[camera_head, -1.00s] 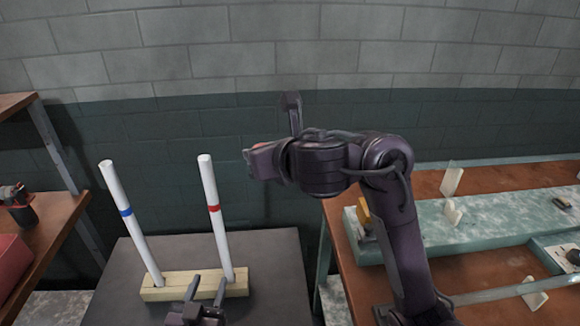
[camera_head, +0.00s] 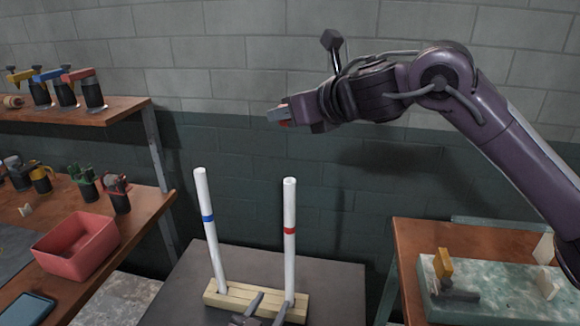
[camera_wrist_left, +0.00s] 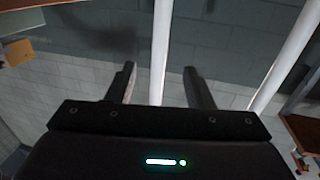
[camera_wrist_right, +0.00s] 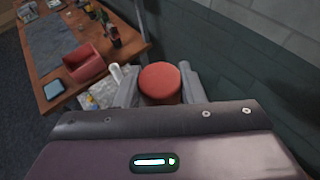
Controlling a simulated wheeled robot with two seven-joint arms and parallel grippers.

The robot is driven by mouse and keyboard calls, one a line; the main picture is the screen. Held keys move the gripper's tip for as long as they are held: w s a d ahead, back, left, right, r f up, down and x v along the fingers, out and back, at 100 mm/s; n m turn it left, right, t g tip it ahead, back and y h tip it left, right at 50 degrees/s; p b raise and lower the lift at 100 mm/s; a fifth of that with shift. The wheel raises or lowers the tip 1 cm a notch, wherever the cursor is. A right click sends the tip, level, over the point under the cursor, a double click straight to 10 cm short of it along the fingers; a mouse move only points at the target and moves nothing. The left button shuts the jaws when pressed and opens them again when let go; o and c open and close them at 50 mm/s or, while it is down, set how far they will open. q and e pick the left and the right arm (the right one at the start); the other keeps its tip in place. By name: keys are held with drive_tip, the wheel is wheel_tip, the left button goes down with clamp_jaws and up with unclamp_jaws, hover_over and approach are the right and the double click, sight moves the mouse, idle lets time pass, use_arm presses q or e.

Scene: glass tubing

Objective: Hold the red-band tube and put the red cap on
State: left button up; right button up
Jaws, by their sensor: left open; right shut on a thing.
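The red-band tube (camera_head: 289,250) stands upright in the right part of a pale wooden block (camera_head: 240,300). The blue-band tube (camera_head: 213,245) stands left of it, leaning slightly. My right gripper (camera_head: 279,116) is above the red-band tube's open top; how far in depth I cannot tell. It is shut on the red cap (camera_wrist_right: 160,82), seen between its fingers in the right wrist view. My left gripper (camera_head: 268,307) is open, low by the block. In the left wrist view, one white tube (camera_wrist_left: 161,50) shows beyond and between its fingers; no band is visible there.
A red bin (camera_head: 75,246) and several dark-bodied tools stand on wooden shelves at left. A wooden bench (camera_head: 415,245) with a pale greenish slab (camera_head: 500,300) is at right. The grey tabletop (camera_head: 335,285) right of the block is clear.

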sight(288, 273)
use_arm(q)
drive_tip(key=x, duration=1.2)
clamp_jaws()
idle(0.4)
use_arm(e)
drive_tip(key=f+n+g+y, duration=0.1)
drive_tip(key=f+n+g, duration=0.1)
drive_tip(key=f, duration=0.1)
drive_tip(key=f+n+g+y, duration=0.2)
drive_tip(key=f, duration=0.1)
drive_tip(key=shift+w+f, duration=0.2)
drive_tip(key=shift+f, duration=0.05)
drive_tip(key=shift+s+f+n+g+y, duration=0.15)
drive_tip(key=shift+f+n+g+y, duration=0.15)
drive_tip(key=shift+f+n+g, duration=0.25)
drive_tip(key=shift+r, duration=0.1)
